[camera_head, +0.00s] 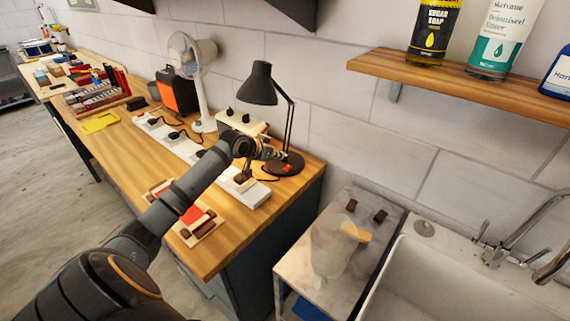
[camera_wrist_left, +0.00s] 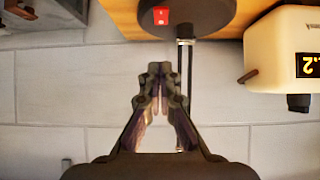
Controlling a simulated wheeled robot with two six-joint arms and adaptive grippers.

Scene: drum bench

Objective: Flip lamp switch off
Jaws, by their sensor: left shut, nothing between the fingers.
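The black desk lamp (camera_head: 260,85) stands at the right end of the wooden bench, its round base (camera_head: 294,161) flat on the top. A small red switch (camera_head: 287,168) sits on the base. In the left wrist view the dark base (camera_wrist_left: 205,18) and the red switch (camera_wrist_left: 161,15) show at the top edge. My left gripper (camera_head: 272,153) is beside the lamp base, on its left in the head view. In the wrist view its fingertips (camera_wrist_left: 160,70) are together and empty, apart from the switch in the picture. My right gripper is not in view.
A white power strip (camera_head: 178,145) with plugs and cables runs along the bench. A beige box (camera_head: 240,121) and a fan (camera_head: 195,60) stand behind my arm. A sink (camera_head: 430,285) lies to the right, with a wooden shelf (camera_head: 450,82) above.

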